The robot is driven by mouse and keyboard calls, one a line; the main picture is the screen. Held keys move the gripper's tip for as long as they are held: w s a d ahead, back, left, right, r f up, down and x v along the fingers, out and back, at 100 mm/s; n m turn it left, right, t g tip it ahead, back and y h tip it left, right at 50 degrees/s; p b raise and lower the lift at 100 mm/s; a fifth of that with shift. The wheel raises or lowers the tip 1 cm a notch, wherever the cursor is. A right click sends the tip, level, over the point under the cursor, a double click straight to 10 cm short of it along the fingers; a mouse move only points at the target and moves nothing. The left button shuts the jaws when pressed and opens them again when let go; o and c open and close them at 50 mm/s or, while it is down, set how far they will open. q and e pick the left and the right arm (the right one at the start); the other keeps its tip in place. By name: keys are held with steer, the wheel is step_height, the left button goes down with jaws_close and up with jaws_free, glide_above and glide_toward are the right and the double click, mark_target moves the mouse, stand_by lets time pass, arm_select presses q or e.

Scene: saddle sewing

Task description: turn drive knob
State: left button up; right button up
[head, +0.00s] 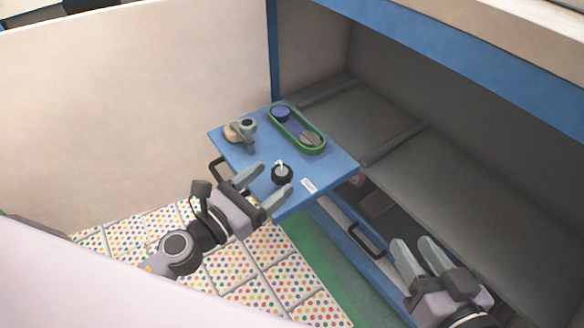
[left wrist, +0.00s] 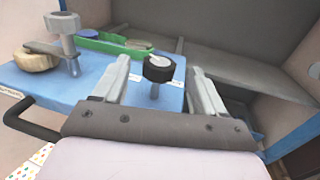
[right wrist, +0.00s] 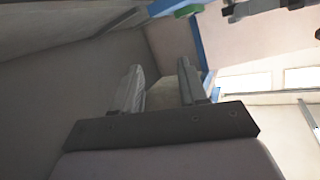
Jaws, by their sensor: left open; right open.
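A black round knob (head: 281,175) with a pale pointer on top stands on the blue panel (head: 262,172). In the left wrist view the knob (left wrist: 159,68) stands on a short post between the open fingers. My left gripper (head: 268,182) is open, its fingers on either side of the knob, with gaps visible. I cannot tell whether either finger touches it. My right gripper (head: 416,257) is open and empty at the lower right, away from the panel. In the right wrist view its fingers (right wrist: 160,88) are apart with nothing between them.
A grey post clamp (head: 245,132) with a tan round piece stands at the left. A black handle (head: 367,240) is on the drawer front. The dark shelf (head: 450,165) is bare.

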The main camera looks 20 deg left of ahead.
arm_select(q)
steer(key=shift+p+x, duration=0.5)
steer(key=shift+x, duration=2.65)
steer(key=c, duration=1)
